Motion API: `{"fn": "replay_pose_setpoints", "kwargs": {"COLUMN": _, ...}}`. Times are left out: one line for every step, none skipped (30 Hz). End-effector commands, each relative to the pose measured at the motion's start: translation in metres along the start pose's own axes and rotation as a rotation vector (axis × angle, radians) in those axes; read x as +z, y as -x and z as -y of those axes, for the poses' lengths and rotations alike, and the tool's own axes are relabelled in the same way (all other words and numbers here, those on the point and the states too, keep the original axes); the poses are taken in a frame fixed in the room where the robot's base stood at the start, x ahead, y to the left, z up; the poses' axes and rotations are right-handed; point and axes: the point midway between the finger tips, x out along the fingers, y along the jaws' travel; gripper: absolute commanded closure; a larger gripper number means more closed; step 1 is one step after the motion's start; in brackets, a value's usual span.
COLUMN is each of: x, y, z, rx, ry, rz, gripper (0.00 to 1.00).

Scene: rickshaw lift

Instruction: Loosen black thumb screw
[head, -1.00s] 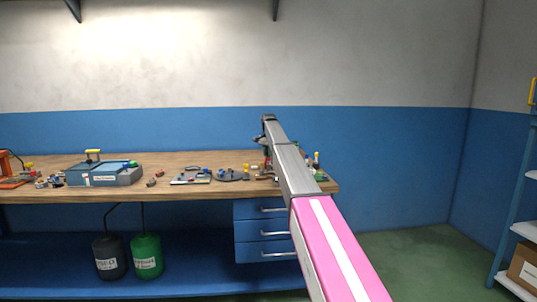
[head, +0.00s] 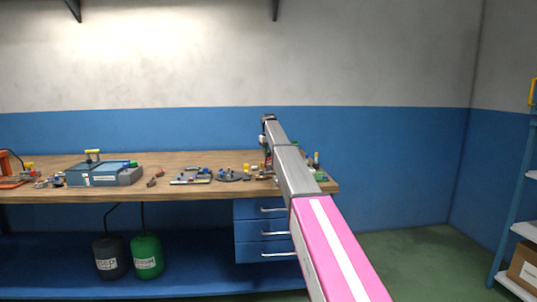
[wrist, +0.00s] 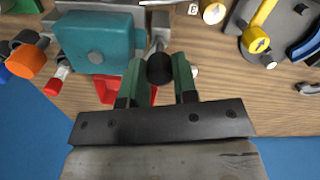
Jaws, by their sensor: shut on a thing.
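The black thumb screw (wrist: 160,69) shows in the middle of the wrist view as a round dark knob. My gripper (wrist: 158,62) has its two green fingers on either side of the knob and is shut on it. A teal block (wrist: 98,42) with a round boss stands just left of the knob. A grey metal part shows behind the knob; its joint with the screw is hidden. In the head view my arm reaches to the right end of the workbench, and the screw cannot be made out there.
The wooden workbench (head: 120,193) carries several fixtures to the left, including a blue-grey box (head: 104,174). In the wrist view an orange knob (wrist: 27,61) lies at left and a yellow knob (wrist: 256,40) at upper right. Bare wood shows right of my gripper.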

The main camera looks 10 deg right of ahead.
Motion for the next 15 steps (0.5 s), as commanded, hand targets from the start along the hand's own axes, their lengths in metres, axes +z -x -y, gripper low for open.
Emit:
{"fn": "replay_pose_setpoints", "kwargs": {"x": -0.0002, "y": 0.0008, "z": 0.0, "rx": 0.0, "ry": 0.044, "rz": 0.0, "gripper": 0.97}}
{"fn": "replay_pose_setpoints", "kwargs": {"x": -0.0002, "y": 0.0008, "z": 0.0, "rx": 0.0, "ry": 0.072, "rz": 0.0, "gripper": 0.97}}
{"fn": "replay_pose_setpoints", "kwargs": {"x": -0.0002, "y": 0.0008, "z": 0.0, "rx": 0.0, "ry": 0.109, "rz": 0.0, "gripper": 0.97}}
{"fn": "replay_pose_setpoints", "kwargs": {"x": -0.0002, "y": 0.0008, "z": -0.0001, "rx": 0.0, "ry": 0.135, "rz": 0.0, "gripper": 0.97}}
{"fn": "replay_pose_setpoints", "kwargs": {"x": -0.0002, "y": 0.0008, "z": 0.0, "rx": 0.0, "ry": 0.161, "rz": 0.0, "gripper": 0.97}}
{"fn": "replay_pose_setpoints", "kwargs": {"x": -0.0002, "y": 0.0008, "z": -0.0001, "rx": 0.0, "ry": 0.195, "rz": 0.0, "gripper": 0.97}}
{"fn": "replay_pose_setpoints", "kwargs": {"x": -0.0002, "y": 0.0008, "z": 0.0, "rx": 0.0, "ry": 0.22, "rz": 0.0, "gripper": 0.97}}
{"fn": "replay_pose_setpoints", "kwargs": {"x": -0.0002, "y": 0.0008, "z": -0.0001, "rx": 0.0, "ry": 0.244, "rz": 0.0, "gripper": 0.97}}
{"fn": "replay_pose_setpoints", "kwargs": {"x": -0.0002, "y": 0.0008, "z": 0.0, "rx": 0.0, "ry": 0.275, "rz": 0.0, "gripper": 0.97}}
{"fn": "replay_pose_setpoints", "kwargs": {"x": -0.0002, "y": 0.0008, "z": -0.0001, "rx": 0.0, "ry": 0.296, "rz": 0.0, "gripper": 0.97}}
{"fn": "replay_pose_setpoints", "kwargs": {"x": -0.0002, "y": 0.0008, "z": -0.0001, "rx": 0.0, "ry": 0.317, "rz": 0.0, "gripper": 0.97}}
{"fn": "replay_pose_setpoints", "kwargs": {"x": -0.0002, "y": 0.0008, "z": -0.0001, "rx": 0.0, "ry": 0.343, "rz": 0.0, "gripper": 0.97}}
{"fn": "replay_pose_setpoints", "kwargs": {"x": -0.0002, "y": 0.0008, "z": -0.0001, "rx": 0.0, "ry": 0.362, "rz": 0.0, "gripper": 0.97}}
{"fn": "replay_pose_setpoints", "kwargs": {"x": -0.0002, "y": 0.0008, "z": -0.0001, "rx": 0.0, "ry": 0.378, "rz": 0.0, "gripper": 0.97}}
{"fn": "replay_pose_setpoints", "kwargs": {"x": -0.0003, "y": 0.0008, "z": -0.0001, "rx": 0.0, "ry": 0.4, "rz": 0.0, "gripper": 0.97}}
